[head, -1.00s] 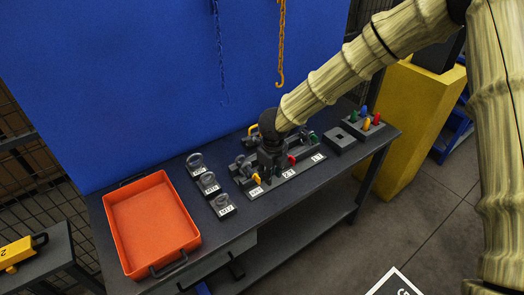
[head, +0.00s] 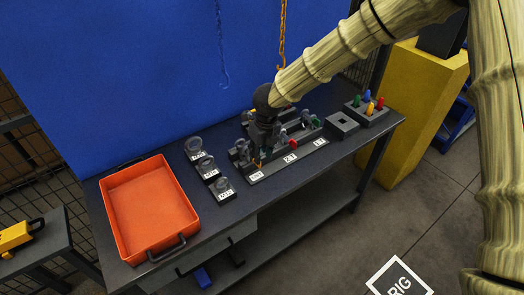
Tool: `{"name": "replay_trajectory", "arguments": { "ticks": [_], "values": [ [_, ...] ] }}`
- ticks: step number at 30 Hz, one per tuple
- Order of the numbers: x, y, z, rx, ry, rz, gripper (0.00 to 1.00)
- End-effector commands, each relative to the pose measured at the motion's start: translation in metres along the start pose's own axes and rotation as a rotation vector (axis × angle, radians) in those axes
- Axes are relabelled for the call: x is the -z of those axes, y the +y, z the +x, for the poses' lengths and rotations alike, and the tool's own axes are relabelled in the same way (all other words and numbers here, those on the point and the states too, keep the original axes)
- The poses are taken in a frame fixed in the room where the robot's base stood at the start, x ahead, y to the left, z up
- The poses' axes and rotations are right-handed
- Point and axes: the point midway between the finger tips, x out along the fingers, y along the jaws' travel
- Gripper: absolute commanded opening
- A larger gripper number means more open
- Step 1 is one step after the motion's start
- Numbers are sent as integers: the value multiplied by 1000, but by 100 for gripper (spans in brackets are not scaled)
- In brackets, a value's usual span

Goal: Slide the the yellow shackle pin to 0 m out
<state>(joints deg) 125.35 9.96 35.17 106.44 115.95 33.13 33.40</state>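The yellow shackle pin (head: 257,164) shows only as a small sliver at the left end of the dark fixture rail (head: 290,156) on the bench. My gripper (head: 260,153) points down right over it and hides most of the pin and its shackle. The fingers are dark and small against the dark fixture, so I cannot tell whether they are open, shut, or touching the pin. How far out the pin stands is hidden.
Red (head: 284,136) and green (head: 315,121) pins sit further right on the fixture. A block with a square hole (head: 343,124) and a peg block (head: 366,115) stand beyond. Several labelled ring weights (head: 210,168) and an orange tray (head: 150,205) are left. A yellow hook chain (head: 283,40) hangs behind.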

Motion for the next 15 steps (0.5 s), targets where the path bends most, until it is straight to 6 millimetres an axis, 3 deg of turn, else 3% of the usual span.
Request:
{"name": "replay_trajectory", "arguments": {
  "ticks": [15],
  "values": [
    [0,0,47,0,-1,0,29]
  ]
}}
